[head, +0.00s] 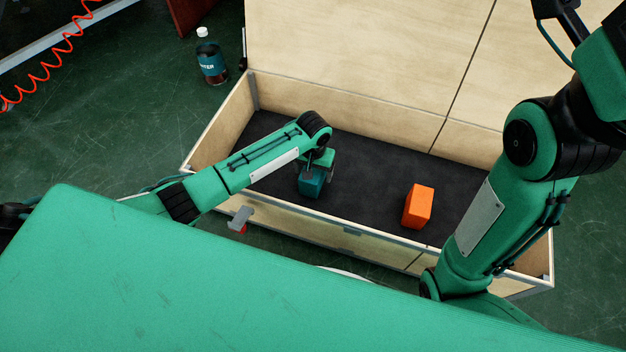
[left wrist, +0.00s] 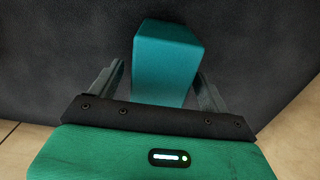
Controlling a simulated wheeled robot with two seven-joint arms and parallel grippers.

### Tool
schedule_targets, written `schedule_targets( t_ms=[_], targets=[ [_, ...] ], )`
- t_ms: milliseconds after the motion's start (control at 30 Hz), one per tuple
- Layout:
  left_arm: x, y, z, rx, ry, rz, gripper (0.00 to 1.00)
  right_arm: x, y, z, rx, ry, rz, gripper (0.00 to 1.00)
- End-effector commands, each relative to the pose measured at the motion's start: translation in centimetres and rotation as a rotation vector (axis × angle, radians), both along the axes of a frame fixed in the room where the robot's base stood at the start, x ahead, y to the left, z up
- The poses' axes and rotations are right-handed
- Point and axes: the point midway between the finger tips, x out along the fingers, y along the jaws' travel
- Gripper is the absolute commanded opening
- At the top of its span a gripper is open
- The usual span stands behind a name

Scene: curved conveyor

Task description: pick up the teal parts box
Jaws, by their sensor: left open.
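The teal parts box (head: 311,184) stands on the dark floor of a wooden crate in the head view, left of the crate's middle. My left gripper (head: 318,166) is above it and partly covers its top. In the left wrist view the teal box (left wrist: 166,62) lies between the two spread fingers of my left gripper (left wrist: 162,88). A gap shows on each side of the box, so the fingers are open around it or just above it; I cannot tell how deep they reach. My right arm is at the right of the head view, but its gripper is out of view.
An orange box (head: 418,207) stands in the same crate to the right. The wooden crate (head: 213,122) has low walls around a dark floor, with its lid raised at the back. A bottle (head: 211,58) stands outside at the left. The crate floor between the boxes is clear.

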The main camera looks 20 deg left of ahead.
Motion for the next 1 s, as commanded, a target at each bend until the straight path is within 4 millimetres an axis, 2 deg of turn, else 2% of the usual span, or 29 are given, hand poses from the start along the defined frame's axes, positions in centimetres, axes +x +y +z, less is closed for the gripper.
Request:
schedule_targets(
  t_ms=[33, 133, 467, 700, 767, 1000],
  targets=[
    [-0.06, 0.07, -1.04, 0.001, 0.001, 0.000, 0.80, -0.22, -0.11, -0.36, 0.006, -0.008, 0.003, 0.36],
    [-0.05, 0.07, -1.57, 0.001, 0.001, 0.001, 0.80, -0.39, -0.21, -0.14, 0.012, -0.013, 0.007, 0.36],
    [-0.05, 0.06, -1.65, 0.000, 0.000, 0.000, 0.80, -0.47, -0.27, 0.18, 0.015, -0.015, 0.009, 0.36],
    [-0.06, 0.06, -1.65, 0.000, 0.000, 0.000, 0.33, -0.48, -0.26, 0.18, 0.014, -0.015, 0.008, 0.36],
    [-0.06, 0.06, -1.65, 0.000, 0.000, 0.000, 0.23, -0.48, -0.26, 0.18, 0.014, -0.015, 0.008, 0.36],
    [-0.02, 0.05, -1.54, 0.000, -0.001, 0.000, 0.23, -0.49, -0.26, 0.23, 0.014, -0.015, 0.008, 0.36]
  ],
)
